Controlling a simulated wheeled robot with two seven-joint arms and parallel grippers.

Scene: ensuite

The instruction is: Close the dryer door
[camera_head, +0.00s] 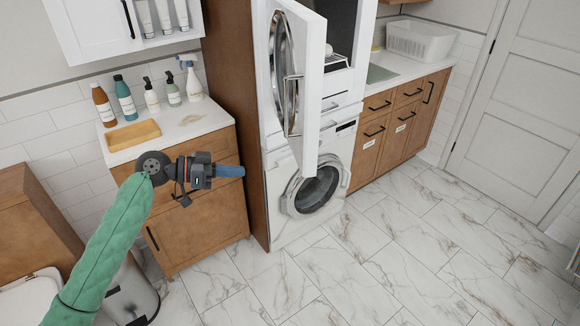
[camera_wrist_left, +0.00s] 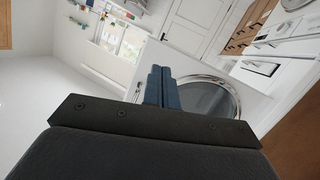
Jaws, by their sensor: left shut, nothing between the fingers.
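The dryer door (camera_head: 312,90) is white with a round glass window and stands wide open, swung out toward me from the upper machine. The dryer's dark opening (camera_head: 344,28) shows to the right of the door. My left gripper (camera_head: 240,171) is shut and empty, in front of the wooden cabinet, left of and lower than the door, with a gap between them. In the left wrist view the blue closed fingers (camera_wrist_left: 160,86) overlap the white door with its round window (camera_wrist_left: 210,98) behind them. My right gripper is not in view.
The washer (camera_head: 316,192) is below the dryer, its round door shut. A wooden vanity (camera_head: 205,225) with bottles and a yellow tray (camera_head: 133,134) stands left. A counter with drawers (camera_head: 400,115) stands right. The marble floor (camera_head: 400,235) in front is clear.

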